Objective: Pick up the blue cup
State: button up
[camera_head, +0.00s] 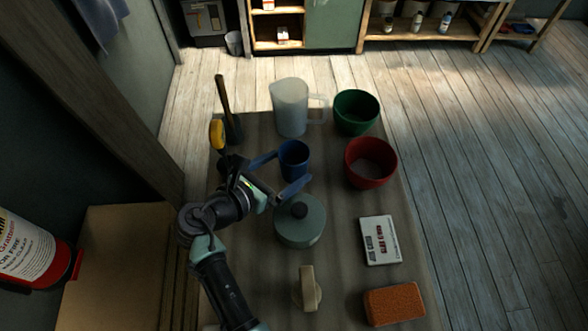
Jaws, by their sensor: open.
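The blue cup (294,160) stands upright on the wooden table (345,240), around the middle of its far half. My gripper (287,171) is open, with one finger at the left of the cup and the other at its lower right. The cup appears to lie between or just beyond the fingertips. I cannot tell from this view whether the fingers touch it or how high they are. Nothing is held.
A clear pitcher (290,107) stands behind the cup. A green bowl (356,112) and red bowl (370,162) are to the right. A lidded teal pot (300,220) sits close in front. A yellow-and-black tool (217,135) is left. A box (380,240) and orange sponge (393,303) lie nearer.

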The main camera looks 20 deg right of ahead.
aim_at(302, 156)
jog(key=shift+b+x, duration=0.4)
jog(key=shift+x, duration=0.5)
jog(key=b+x, duration=0.3)
jog(key=b, duration=0.2)
jog(key=shift+w+d+f, duration=0.1)
jog(key=shift+w+f, duration=0.2)
jog(key=shift+f, duration=0.1)
jog(key=shift+w+d+b, duration=0.4)
jog(key=shift+d+b, duration=0.05)
jog(key=shift+d, duration=0.1)
jog(key=shift+c, duration=0.2)
jog(key=c, duration=1.3)
